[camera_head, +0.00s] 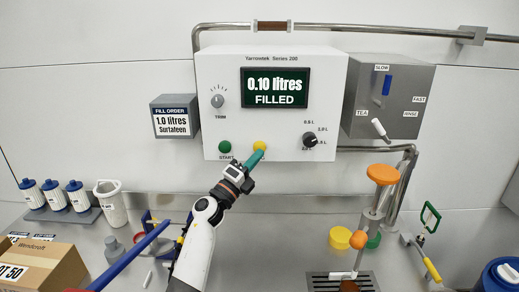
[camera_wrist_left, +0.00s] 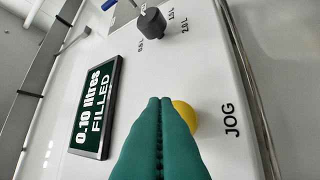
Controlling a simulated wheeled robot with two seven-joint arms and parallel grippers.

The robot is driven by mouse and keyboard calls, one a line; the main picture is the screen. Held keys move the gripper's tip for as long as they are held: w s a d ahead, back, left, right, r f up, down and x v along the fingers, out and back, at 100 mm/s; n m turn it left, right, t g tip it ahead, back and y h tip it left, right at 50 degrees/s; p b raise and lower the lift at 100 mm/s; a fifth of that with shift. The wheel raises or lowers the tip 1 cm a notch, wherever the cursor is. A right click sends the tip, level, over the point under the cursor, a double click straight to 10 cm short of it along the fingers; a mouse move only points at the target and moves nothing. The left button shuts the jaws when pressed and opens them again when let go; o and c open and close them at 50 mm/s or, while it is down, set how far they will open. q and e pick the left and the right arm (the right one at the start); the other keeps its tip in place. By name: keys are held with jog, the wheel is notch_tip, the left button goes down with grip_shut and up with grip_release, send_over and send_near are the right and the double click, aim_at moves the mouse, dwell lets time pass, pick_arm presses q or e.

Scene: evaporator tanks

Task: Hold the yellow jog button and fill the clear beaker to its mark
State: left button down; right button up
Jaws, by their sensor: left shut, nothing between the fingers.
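The yellow jog button (camera_head: 260,146) is on the front of the white control box (camera_head: 230,120), right of the green start button (camera_head: 225,147). My left gripper (camera_head: 256,154) is shut and empty, its green fingertips at the button's lower edge. In the left wrist view, the closed fingers (camera_wrist_left: 160,100) overlap the yellow button (camera_wrist_left: 185,117) beside the word JOG; whether they press it cannot be told. The display (camera_head: 275,88) reads 0.10 litres FILLED. I cannot make out a clear beaker or its mark. My right gripper is not in view.
The fill order sign (camera_head: 174,117) reads 1.0 litres Surtateen. A dark selector knob (camera_head: 309,139) is right of the button. An orange-topped spout (camera_head: 383,174) stands over a drip grate (camera_head: 325,283). A white jug (camera_head: 110,205) and blue-capped bottles (camera_head: 53,195) are at left.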

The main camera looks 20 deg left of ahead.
pick_arm(q)
jog(key=shift+w, duration=0.15)
dwell(0.7)
jog(key=shift+w+a+b, duration=0.1)
jog(key=shift+w+b, duration=0.2)
jog(key=shift+w+a+b, duration=0.15)
jog(key=shift+w+b, duration=0.3)
dwell(0.7)
dwell(0.4)
jog(key=shift+s+d+p, duration=0.25)
jog(key=shift+s+p, duration=0.45)
jog(key=shift+s, duration=0.25)
